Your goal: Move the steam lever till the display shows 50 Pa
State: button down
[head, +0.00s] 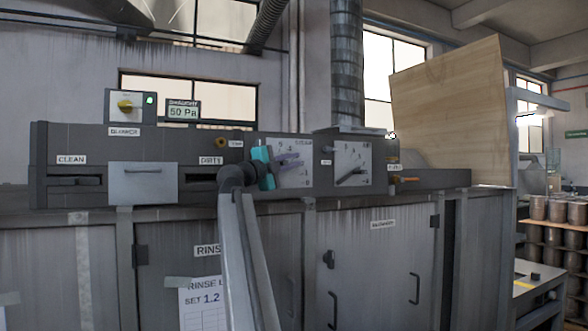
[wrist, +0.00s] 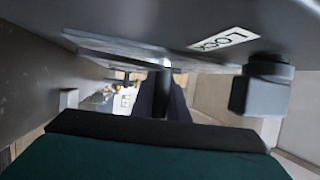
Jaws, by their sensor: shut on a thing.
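The display (head: 183,112) on top of the machine at the left reads 50 Pa; the label above it appears to say DRAUGHT.
A second scale plate (head: 353,160) with a black lever is to the right. A blower box (head: 131,106) with a yellow knob and green light stands left of the display. A grey block (head: 143,182) sits between CLEAN and DIRTY slots. The wrist view shows a LOCK label (wrist: 224,38).

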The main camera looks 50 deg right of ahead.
jog(key=shift+a+b, duration=0.1)
jog(key=shift+b, duration=0.25)
jog(key=c, duration=1.7)
grip_release()
jog(key=shift+a, duration=0.15)
jog(key=b+v, duration=0.4)
jog(key=v, duration=0.9)
jog(key=shift+a+f, duration=0.2)
jog(key=shift+f, duration=0.1)
